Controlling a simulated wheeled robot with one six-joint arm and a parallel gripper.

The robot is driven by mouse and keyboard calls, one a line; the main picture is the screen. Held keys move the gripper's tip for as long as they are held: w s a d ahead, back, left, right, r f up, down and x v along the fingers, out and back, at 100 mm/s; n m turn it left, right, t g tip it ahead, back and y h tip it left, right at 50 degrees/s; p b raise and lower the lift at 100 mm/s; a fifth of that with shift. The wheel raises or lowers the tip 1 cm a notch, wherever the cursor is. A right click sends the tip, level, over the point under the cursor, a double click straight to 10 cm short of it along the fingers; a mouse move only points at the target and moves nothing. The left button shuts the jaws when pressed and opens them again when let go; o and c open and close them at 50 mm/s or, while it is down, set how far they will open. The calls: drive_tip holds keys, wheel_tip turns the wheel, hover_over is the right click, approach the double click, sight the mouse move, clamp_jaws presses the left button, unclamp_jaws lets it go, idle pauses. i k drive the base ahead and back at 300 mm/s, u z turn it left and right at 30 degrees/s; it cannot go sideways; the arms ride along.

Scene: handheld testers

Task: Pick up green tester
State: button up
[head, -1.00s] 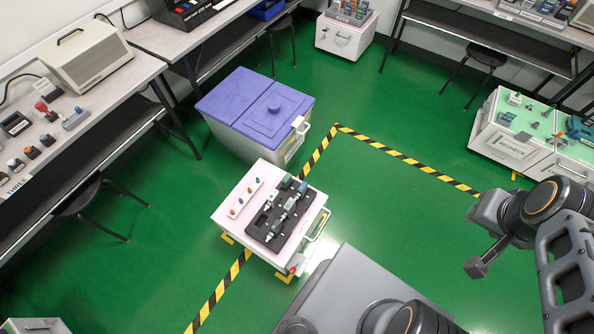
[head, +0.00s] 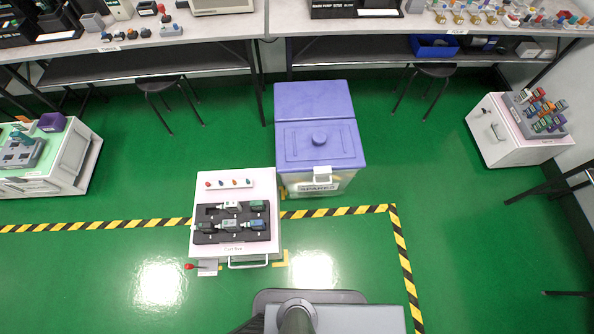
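A white cart (head: 209,183) stands on the green floor, left of the picture's middle. A black tray (head: 212,238) on its top holds several small handheld testers in two rows. A dark green tester (head: 259,205) lies at the right end of the back row. A pale tester with some green (head: 230,206) lies left of it. A blue tester (head: 257,224) lies at the right end of the front row. The testers are small here, so their details are hard to tell. My gripper is not in view.
A purple-lidded bin (head: 345,157) stands close behind the cart's right side. More carts stand at the far left (head: 65,165) and right (head: 490,133). Benches (head: 235,28) line the back. Floor right of the cart is clear.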

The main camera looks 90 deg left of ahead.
sight(259, 206)
drive_tip(key=i, duration=0.3)
drive_tip(key=u, duration=4.3)
drive_tip(key=i, duration=0.5)
